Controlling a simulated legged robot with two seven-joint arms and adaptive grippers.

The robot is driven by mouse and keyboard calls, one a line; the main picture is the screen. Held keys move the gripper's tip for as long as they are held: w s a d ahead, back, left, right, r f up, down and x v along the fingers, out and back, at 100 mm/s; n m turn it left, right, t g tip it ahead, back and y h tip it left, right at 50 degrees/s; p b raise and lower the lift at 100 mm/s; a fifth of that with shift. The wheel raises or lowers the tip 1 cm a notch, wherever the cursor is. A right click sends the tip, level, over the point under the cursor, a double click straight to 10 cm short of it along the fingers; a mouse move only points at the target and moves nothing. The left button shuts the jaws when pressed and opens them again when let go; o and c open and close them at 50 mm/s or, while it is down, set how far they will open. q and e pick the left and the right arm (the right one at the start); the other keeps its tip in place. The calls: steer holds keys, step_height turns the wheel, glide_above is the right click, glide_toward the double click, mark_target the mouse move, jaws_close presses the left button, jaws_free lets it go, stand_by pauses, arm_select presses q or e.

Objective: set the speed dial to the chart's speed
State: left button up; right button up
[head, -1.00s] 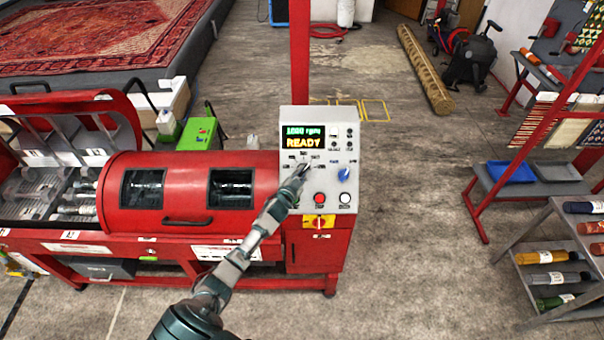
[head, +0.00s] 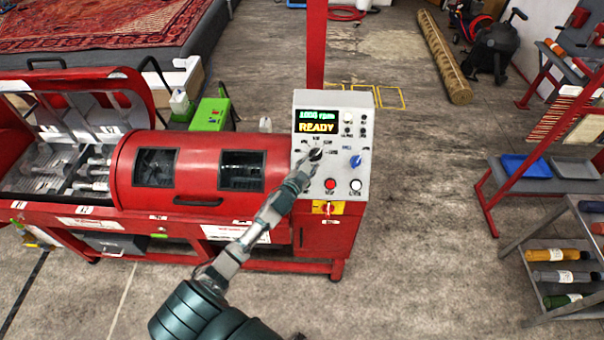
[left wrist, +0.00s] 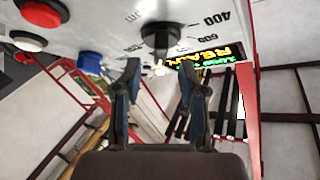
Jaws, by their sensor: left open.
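The speed dial (head: 316,154) is a black knob on the grey control panel (head: 300,181), with a scale around it. The panel's display (head: 318,121) reads about 1000 rpm and READY. My left gripper (head: 303,171) is just below and in front of the dial. In the left wrist view the black dial (left wrist: 162,36) stands beyond the open, empty fingers (left wrist: 160,82), apart from them. Marks such as 400 and 600 show beside it; its pointer cannot be read surely. I cannot make out a speed chart. My right gripper is not in view.
A blue knob (head: 355,161), a red button (head: 330,185) and a white button (head: 355,185) sit close to the dial. A yellow-backed red switch (head: 328,208) is below. The red drum machine (head: 190,202) adjoins on the left. Open floor lies right of the panel.

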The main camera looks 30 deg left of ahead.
arm_select(q)
steer(key=s, duration=0.7)
steer(key=shift+s+d+r, duration=0.35)
steer(key=shift+d+r, duration=0.05)
steer(key=s+d+f+n+g+b, duration=0.1)
steer(key=s+f+g+b, duration=0.3)
steer(key=f, duration=0.9)
steer(key=s+d+f+g+p, duration=0.1)
steer(key=s+f, duration=0.5)
steer(key=f, duration=0.8)
steer(key=s+d+f+n+g+b, duration=0.1)
steer(key=s+d+f+g+b, duration=0.15)
steer(key=s+f, duration=0.7)
steer(key=s+d+f+g+b, duration=0.1)
steer(key=s+d+f+g, duration=0.1)
steer(key=s+f, duration=0.7)
steer(key=s+d+f+g+h+b, duration=0.1)
steer(key=s+d+f+g, duration=0.2)
steer(key=s+f, duration=0.6)
steer(key=s+d+f+g+h+b, duration=0.1)
steer(key=s+d+f+g+b, duration=0.1)
steer(key=s+d+f, duration=0.4)
steer(key=s+f+g, duration=0.1)
steer(key=s+f, duration=0.2)
steer(key=s, duration=0.4)
steer(key=shift+s, duration=0.2)
steer(key=shift+a, duration=0.1)
